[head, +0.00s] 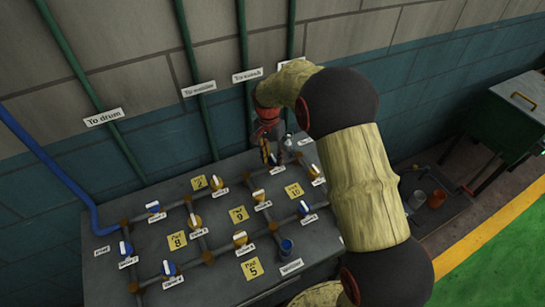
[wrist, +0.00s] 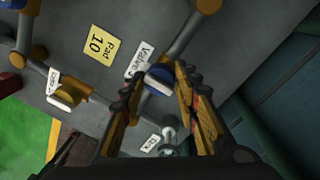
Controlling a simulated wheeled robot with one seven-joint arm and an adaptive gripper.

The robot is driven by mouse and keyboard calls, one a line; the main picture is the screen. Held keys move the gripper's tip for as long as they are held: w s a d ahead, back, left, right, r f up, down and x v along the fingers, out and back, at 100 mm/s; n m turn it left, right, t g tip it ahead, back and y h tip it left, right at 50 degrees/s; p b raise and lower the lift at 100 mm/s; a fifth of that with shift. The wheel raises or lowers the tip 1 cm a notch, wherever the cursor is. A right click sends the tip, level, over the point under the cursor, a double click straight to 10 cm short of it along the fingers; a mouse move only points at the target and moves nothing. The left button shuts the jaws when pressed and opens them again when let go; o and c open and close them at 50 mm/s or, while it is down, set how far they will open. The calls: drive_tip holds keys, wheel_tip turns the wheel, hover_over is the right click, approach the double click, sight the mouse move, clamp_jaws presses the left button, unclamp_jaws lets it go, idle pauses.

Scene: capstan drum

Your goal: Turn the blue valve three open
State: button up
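In the wrist view a blue valve handle (wrist: 159,80) with a white stripe sits on the grey panel. Beside it is a label (wrist: 140,60) reading "Valve", its number partly covered by a finger. My gripper (wrist: 158,74) is open, with one finger on each side of this handle. I cannot tell whether a finger touches it. In the head view my gripper (head: 268,150) points down at the far right part of the panel (head: 110,275), near the wall, and mostly covers that valve.
A yellow valve (wrist: 69,94) and a "Pad 10" note (wrist: 99,44) are close by. A grey fitting (wrist: 168,130) stands near the fingers. Several other blue and yellow valves and pipes cover the panel. A green box (head: 505,115) stands at the right.

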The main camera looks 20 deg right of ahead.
drive_tip(key=c, duration=0.6)
drive_tip(key=shift+r+n+p, duration=0.1)
drive_tip(key=shift+n+p, duration=0.2)
drive_tip(key=n+p, duration=0.1)
drive_tip(key=n, duration=0.1)
drive_tip(key=shift+r+n+p, duration=0.1)
drive_tip(key=shift+n+p, duration=0.3)
drive_tip(key=n+p, duration=0.2)
drive_tip(key=n, duration=0.2)
drive_tip(key=shift+n+t, duration=0.3)
drive_tip(key=n+p, duration=0.2)
drive_tip(key=n, duration=0.3)
drive_tip(key=shift+s+d, duration=0.1)
drive_tip(key=shift+d+n+t+p, duration=0.1)
drive_tip(key=shift+n+t+p, duration=0.3)
drive_tip(key=shift+n+p, duration=1.3)
drive_tip(key=shift+n+b, duration=0.7)
drive_tip(key=shift+n, duration=0.2)
drive_tip(key=o, duration=1.2)
drive_tip(key=shift+f, duration=0.2)
drive_tip(key=shift+c, duration=0.2)
